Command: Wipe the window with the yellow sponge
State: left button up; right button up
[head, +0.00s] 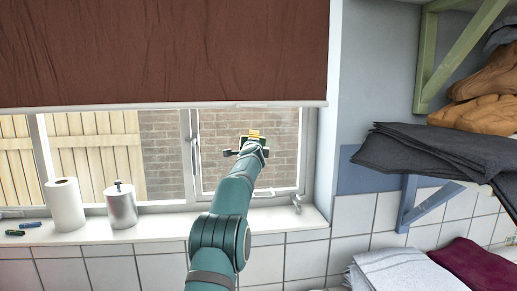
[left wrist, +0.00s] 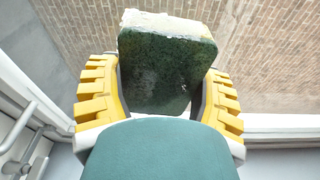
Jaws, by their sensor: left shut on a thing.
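The window (head: 222,166) is in the head view, with a brick wall and wooden fence behind its glass. My left gripper (head: 252,142) is in front of the right-hand pane. In the left wrist view my left gripper (left wrist: 158,92) has its yellow-padded fingers on both sides of the sponge (left wrist: 165,68), shut on it. The sponge shows a dark green face and a pale yellowish edge at its far end. Whether the sponge touches the glass I cannot tell. My right gripper is not in view.
A paper towel roll (head: 65,205) and a metal canister (head: 120,207) stand on the sill's left part (head: 160,226). A brown blind (head: 160,50) covers the top. A window handle (head: 296,203) is at lower right. Shelves with folded cloth (head: 420,150) stand at right.

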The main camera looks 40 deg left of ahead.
aim_at(240, 146)
pick_arm(q)
jog(key=shift+s+a, duration=1.55)
jog(key=shift+a+r, duration=0.1)
jog(key=shift+r, duration=0.05)
jog(key=shift+w+d+p, duration=0.35)
jog(key=shift+w+d, duration=0.3)
jog(key=shift+w, duration=0.25)
jog(key=shift+w+d+p, duration=0.35)
jog(key=shift+w+d, duration=0.3)
jog(key=shift+w, duration=0.2)
jog(key=shift+c, duration=0.3)
jog(key=shift+w+d+p, duration=0.95)
jog(key=shift+w+d, duration=0.25)
jog(key=shift+w, duration=0.25)
jog(key=shift+d+b, duration=0.1)
jog(key=shift+b, duration=0.2)
jog(key=shift+s+a+b, duration=0.6)
jog(key=shift+s+a, duration=0.85)
jog(key=shift+s, duration=0.1)
jog(key=shift+s+a+b, duration=0.4)
jog(key=shift+s+a, duration=0.4)
jog(key=shift+s, duration=0.1)
jog(key=shift+s+a, duration=0.5)
jog(key=shift+s, duration=0.15)
jog(key=shift+s+a, duration=1.35)
jog(key=shift+s, duration=0.1)
